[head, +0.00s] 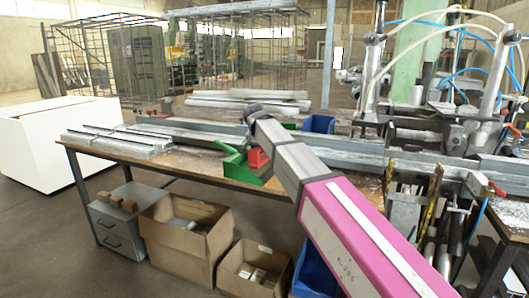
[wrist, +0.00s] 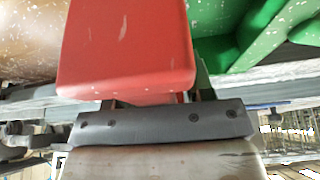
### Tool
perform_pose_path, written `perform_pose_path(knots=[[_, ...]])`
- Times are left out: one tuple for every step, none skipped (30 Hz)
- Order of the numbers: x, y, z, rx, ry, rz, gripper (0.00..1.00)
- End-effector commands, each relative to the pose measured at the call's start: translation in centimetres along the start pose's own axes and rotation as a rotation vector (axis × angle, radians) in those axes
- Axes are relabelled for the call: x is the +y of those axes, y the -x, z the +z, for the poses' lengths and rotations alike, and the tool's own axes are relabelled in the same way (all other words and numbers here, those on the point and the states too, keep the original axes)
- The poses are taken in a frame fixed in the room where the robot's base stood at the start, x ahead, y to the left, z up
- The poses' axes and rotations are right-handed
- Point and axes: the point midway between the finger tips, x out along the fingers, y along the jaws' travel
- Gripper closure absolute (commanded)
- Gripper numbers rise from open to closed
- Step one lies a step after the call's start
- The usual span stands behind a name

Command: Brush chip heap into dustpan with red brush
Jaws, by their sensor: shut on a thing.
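My gripper (wrist: 158,103) is shut on the red brush (wrist: 125,45), which fills the upper middle of the wrist view. In the head view the red brush (head: 257,159) shows small beside my arm, over the bench; the fingers are hidden there. The green dustpan (head: 240,170) lies on the bench right by the brush. In the wrist view the dustpan (wrist: 245,40) is at the upper right, with pale flecks on it. I cannot tell whether brush and dustpan touch. Pale flecks dot the brown bench top (wrist: 25,35), but I cannot make out a distinct chip heap.
A long metal profile (head: 345,154) runs along the bench behind the dustpan. A clamp rig with hoses (head: 485,85) stands at the right. A blue bin (head: 318,124) sits behind. Cardboard boxes (head: 185,245) stand under the bench.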

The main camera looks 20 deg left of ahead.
Motion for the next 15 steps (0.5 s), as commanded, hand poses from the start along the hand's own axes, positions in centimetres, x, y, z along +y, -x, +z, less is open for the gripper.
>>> perform_pose_path(knots=[[0.0, 0.0, 0.0, 0.000, 0.000, 0.000, 0.75], [0.0, 0.0, 0.0, 0.000, 0.000, 0.000, 0.75], [0.0, 0.0, 0.0, 0.000, 0.000, 0.000, 0.75], [0.0, 0.1, -0.1, 0.001, 0.000, 0.000, 0.75], [0.0, 0.2, -0.1, 0.001, 0.000, 0.000, 0.75], [0.0, 0.3, -0.2, 0.001, 0.000, -0.001, 0.75], [0.0, 0.5, -0.2, 0.001, 0.000, -0.001, 0.75], [0.0, 0.7, -0.3, 0.001, 0.000, -0.001, 0.75], [0.0, 1.0, -0.5, 0.001, 0.000, -0.001, 0.75], [0.0, 1.2, -0.6, 0.001, 0.000, 0.000, 0.75], [0.0, 1.5, -0.7, 0.001, 0.000, 0.000, 0.75], [0.0, 1.9, -0.8, 0.001, 0.000, 0.000, 0.75], [0.0, 2.2, -1.0, 0.001, 0.000, 0.000, 0.75], [0.0, 2.5, -1.1, 0.001, 0.000, -0.001, 0.75], [0.0, 2.9, -1.3, 0.002, 0.000, -0.001, 0.75]])
